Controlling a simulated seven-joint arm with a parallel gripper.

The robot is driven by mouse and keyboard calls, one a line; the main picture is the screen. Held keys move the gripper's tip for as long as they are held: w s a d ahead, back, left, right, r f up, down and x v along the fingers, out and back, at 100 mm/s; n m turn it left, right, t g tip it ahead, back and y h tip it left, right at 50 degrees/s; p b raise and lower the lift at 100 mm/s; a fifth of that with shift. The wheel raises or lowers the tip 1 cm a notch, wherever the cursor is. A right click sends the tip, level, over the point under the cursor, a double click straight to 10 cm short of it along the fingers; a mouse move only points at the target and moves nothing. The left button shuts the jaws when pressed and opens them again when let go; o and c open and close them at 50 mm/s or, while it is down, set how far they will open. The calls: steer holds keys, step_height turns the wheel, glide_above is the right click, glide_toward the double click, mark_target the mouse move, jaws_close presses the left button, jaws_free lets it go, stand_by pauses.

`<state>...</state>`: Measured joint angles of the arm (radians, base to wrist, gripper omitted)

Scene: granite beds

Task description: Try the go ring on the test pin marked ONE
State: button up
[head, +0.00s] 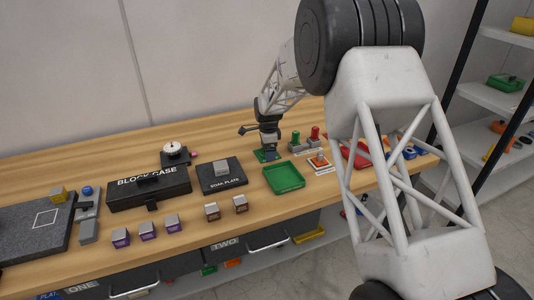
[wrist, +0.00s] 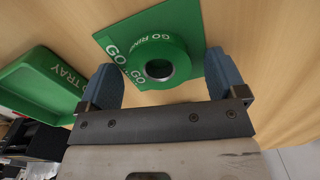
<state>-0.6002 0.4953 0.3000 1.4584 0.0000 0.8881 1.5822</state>
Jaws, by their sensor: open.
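The green go ring (wrist: 180,50), lettered GO RING around a dark bore with a metal rim, sits on a green GO plate in the wrist view. In the head view the green plate (head: 262,158) shows under my gripper, which hides most of the ring. My gripper (wrist: 163,78) is open, with a blue-grey finger on either side of the ring. The fingers do not appear to press on it. In the head view my gripper (head: 268,148) points down at the plate. I cannot make out a test pin marked ONE.
A green tray (head: 284,188) stands close by, also at left in the wrist view (wrist: 45,70). Green-topped (head: 296,137) and red-topped (head: 315,132) pieces stand right of the gripper. A block case (head: 150,192) and small blocks lie left. Drawers below read ONE and TWO.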

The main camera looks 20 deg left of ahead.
steer(key=c, duration=1.1)
steer(key=shift+c, duration=0.2)
steer(key=shift+r, duration=0.1)
steer(key=shift+r, duration=0.75)
step_height(320, 180, up, 2)
steer(key=shift+r, duration=0.1)
steer(key=s+d, duration=0.3)
steer(key=s, duration=0.1)
steer(key=s+d, duration=0.3)
steer(key=s, duration=0.2)
steer(key=s+d+r, duration=0.1)
steer(key=s+d, duration=0.1)
steer(key=s, duration=0.2)
steer(key=shift+s+d, duration=0.15)
steer(key=shift+d, duration=0.25)
steer(key=shift+r, duration=0.1)
